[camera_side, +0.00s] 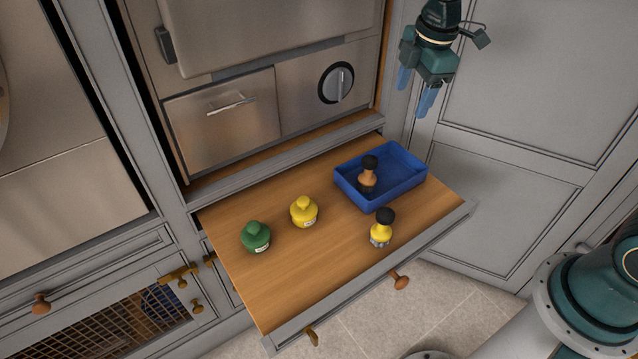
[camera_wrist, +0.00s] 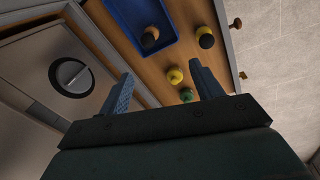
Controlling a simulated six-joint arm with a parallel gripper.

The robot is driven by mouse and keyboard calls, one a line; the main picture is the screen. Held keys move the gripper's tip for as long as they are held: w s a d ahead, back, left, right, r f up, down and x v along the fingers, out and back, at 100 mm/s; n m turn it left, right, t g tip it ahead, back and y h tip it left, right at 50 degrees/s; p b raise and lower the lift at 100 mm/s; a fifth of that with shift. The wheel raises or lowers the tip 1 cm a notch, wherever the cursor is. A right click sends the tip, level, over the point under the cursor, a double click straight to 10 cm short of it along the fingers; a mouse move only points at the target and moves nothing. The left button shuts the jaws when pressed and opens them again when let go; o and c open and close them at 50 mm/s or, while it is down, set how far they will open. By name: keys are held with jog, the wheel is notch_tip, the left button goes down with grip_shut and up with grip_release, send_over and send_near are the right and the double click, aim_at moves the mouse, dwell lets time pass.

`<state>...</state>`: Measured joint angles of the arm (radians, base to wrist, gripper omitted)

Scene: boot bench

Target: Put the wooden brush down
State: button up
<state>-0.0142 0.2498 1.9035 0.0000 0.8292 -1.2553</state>
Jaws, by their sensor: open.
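The wooden brush (camera_side: 367,178), brown with a black knob on top, stands upright inside the blue tray (camera_side: 398,196), towards its left side. It also shows from above in the wrist view (camera_wrist: 151,34). My gripper (camera_side: 414,93) is open and empty, high above and to the right of the tray in the side view. Its two blue fingers point down and stand well apart in the wrist view (camera_wrist: 162,74). Nothing is between them, and the gripper is clear of the brush.
The tray is on a pull-out wooden board (camera_side: 290,275). A yellow brush (camera_side: 381,232) with a black knob stands in front of the tray. A yellow jar (camera_side: 304,212) and a green jar (camera_side: 256,237) stand to the left. The board's front left is clear.

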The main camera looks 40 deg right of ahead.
jog(key=s+r+m+t, duration=0.2)
jog(key=s+r+m, duration=0.2)
jog(key=s+m, duration=0.3)
jog(key=s+r+m+t, duration=0.1)
jog(key=s+r+m, duration=0.3)
jog(key=s, duration=1.4)
jog(key=m, duration=0.3)
jog(key=shift+d+m+t, duration=0.3)
jog(key=shift+t, duration=0.1)
